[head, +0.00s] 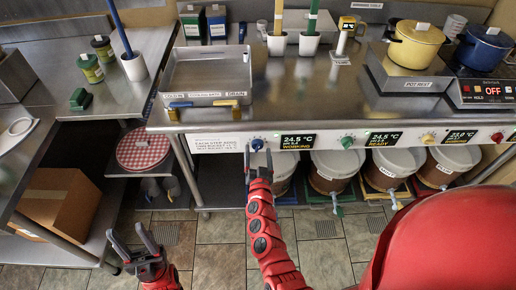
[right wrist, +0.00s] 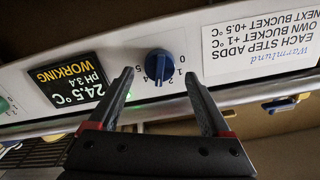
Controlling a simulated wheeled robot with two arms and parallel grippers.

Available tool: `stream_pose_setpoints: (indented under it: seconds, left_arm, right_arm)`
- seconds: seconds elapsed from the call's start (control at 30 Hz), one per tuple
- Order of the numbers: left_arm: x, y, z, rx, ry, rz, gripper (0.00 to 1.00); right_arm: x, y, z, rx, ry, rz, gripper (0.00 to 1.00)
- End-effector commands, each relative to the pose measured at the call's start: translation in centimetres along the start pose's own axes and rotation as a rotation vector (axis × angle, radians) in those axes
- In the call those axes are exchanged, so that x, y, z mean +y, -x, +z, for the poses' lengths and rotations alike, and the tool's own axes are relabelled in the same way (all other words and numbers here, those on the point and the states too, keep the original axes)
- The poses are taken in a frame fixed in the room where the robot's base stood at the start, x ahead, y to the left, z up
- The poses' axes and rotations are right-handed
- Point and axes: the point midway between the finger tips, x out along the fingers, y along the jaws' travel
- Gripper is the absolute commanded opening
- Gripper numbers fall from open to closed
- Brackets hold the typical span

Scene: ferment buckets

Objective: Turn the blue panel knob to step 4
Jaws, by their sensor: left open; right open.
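The blue panel knob (head: 257,144) is on the front panel below the counter, beside the first display (head: 298,141). In the right wrist view the knob (right wrist: 158,67) appears upside down, with a printed number scale around it; I cannot tell surely which step it points to. My right gripper (head: 258,154) is open in front of the knob. In the right wrist view its fingertips (right wrist: 158,73) lie either side of the knob, with visible gaps and no clear contact. My left gripper (head: 126,231) is open and empty over the floor at the lower left.
The display (right wrist: 72,82) reads 24.5 °C, pH 3.4, WORKING. A green knob (head: 347,142), a yellow knob (head: 428,139) and a red knob (head: 497,137) sit further right. Lidded buckets (head: 337,164) stand beneath the panel. A metal tray (head: 207,72) rests on the counter.

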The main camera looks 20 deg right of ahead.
Motion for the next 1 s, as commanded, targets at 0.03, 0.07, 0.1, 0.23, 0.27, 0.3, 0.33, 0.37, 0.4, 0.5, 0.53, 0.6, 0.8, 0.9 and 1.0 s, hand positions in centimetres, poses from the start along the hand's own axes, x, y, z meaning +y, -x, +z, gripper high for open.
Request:
stream_pose_setpoints:
  seconds: [0.03,0.07,0.1,0.23,0.27,0.3,0.33,0.37,0.4,0.5,0.53,0.6,0.8,0.9,1.0]
  left_arm:
    - [0.0,-0.1,0.0,0.0,0.0,0.0,0.5]
    - [0.0,-0.1,0.0,0.0,0.0,0.0,0.5]
    - [0.0,-0.1,0.0,0.0,0.0,0.0,0.5]
    - [0.0,-0.1,0.0,0.0,0.0,0.0,0.5]
    - [0.0,-0.1,0.0,0.0,0.0,0.0,0.5]
    - [0.0,-0.1,0.0,0.0,0.0,0.0,0.5]
    - [0.0,-0.1,0.0,0.0,0.0,0.0,0.5]
    - [0.0,-0.1,0.0,0.0,0.0,0.0,0.5]
    - [0.0,-0.1,0.0,0.0,0.0,0.0,0.5]
    - [0.0,-0.1,0.0,0.0,0.0,0.0,0.5]
    - [0.0,-0.1,0.0,0.0,0.0,0.0,0.5]
    - [0.0,-0.1,0.0,0.0,0.0,0.0,0.5]
    - [0.0,-0.1,0.0,0.0,0.0,0.0,0.5]
    - [0.0,-0.1,0.0,0.0,0.0,0.0,0.5]
    - [0.0,-0.1,0.0,0.0,0.0,0.0,0.5]
  right_arm:
    - [0.0,-0.6,0.1,-0.002,0.003,-0.001,0.82]
    - [0.0,-0.8,0.1,-0.003,0.003,-0.001,0.82]
    - [0.0,-1.1,0.1,-0.003,0.004,0.0,0.82]
    - [0.1,-1.7,0.0,0.0,0.002,0.001,0.82]
    - [0.1,-1.8,0.0,0.0,0.002,0.001,0.82]
    - [0.1,-1.8,0.0,0.0,0.002,0.002,0.82]
    - [0.1,-1.8,0.0,0.0,0.002,0.002,0.82]
    - [0.1,-1.8,0.0,0.0,0.002,0.002,0.82]
    - [0.1,-1.8,0.0,0.0,0.002,0.002,0.82]
    - [0.1,-1.8,0.1,0.0,0.002,0.002,0.82]
    - [0.1,-1.8,0.1,0.0,0.002,0.002,0.77]
    - [0.1,-1.8,0.1,0.0,0.002,0.002,0.64]
    - [0.1,-1.7,0.1,0.0,0.002,0.002,0.28]
    - [0.1,-1.7,0.1,0.0,0.002,0.002,0.1]
    - [0.1,-1.7,0.1,-0.001,0.002,0.002,0.0]
